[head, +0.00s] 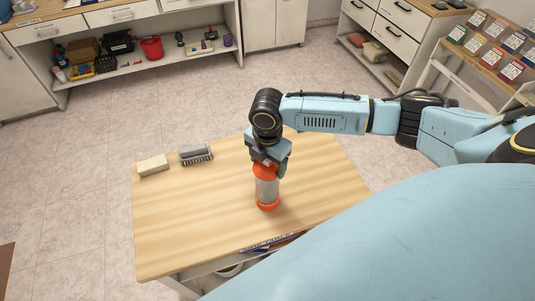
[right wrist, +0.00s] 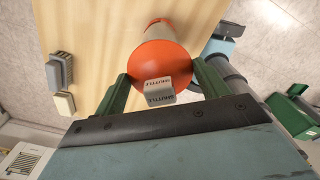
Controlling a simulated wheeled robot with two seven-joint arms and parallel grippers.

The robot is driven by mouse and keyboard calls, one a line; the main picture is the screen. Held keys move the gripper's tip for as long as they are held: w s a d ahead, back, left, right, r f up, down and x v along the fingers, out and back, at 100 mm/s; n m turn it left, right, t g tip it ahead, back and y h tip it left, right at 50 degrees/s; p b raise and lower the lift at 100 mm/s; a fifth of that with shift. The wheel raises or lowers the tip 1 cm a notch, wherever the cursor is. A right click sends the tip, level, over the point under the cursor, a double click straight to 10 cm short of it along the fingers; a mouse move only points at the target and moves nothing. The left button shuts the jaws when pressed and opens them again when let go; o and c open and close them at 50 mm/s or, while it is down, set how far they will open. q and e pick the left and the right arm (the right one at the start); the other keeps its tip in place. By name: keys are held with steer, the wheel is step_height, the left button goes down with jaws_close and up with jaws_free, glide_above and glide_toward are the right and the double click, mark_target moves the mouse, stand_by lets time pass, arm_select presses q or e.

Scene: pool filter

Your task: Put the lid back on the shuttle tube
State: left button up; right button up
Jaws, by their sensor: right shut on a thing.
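The shuttle tube (head: 267,190) stands upright on the wooden table, with a grey see-through body and an orange base. Its orange lid (head: 264,169) is at the top of the tube, in line with it; I cannot tell if it is fully seated. In the right wrist view the lid (right wrist: 150,62) shows as an orange disc with a white tab marked SHUTTLE. My right gripper (head: 269,158) points down over the tube and is shut on the lid, its green fingers (right wrist: 158,88) on either side. My left gripper is not in view.
A pale block (head: 153,165) and a grey brush (head: 196,154) lie at the table's back left. The table (head: 185,225) is bare around the tube. A shelf unit (head: 150,72) with a red bucket (head: 152,48) stands behind, across the floor.

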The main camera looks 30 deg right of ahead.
steer(key=o, duration=1)
steer(key=shift+o, duration=0.3)
step_height(320, 180, up, 3)
steer(key=p, duration=0.3)
steer(key=shift+f, duration=0.15)
steer(key=shift+r+p, duration=0.65)
steer(key=shift+r, duration=1.55)
jaws_close()
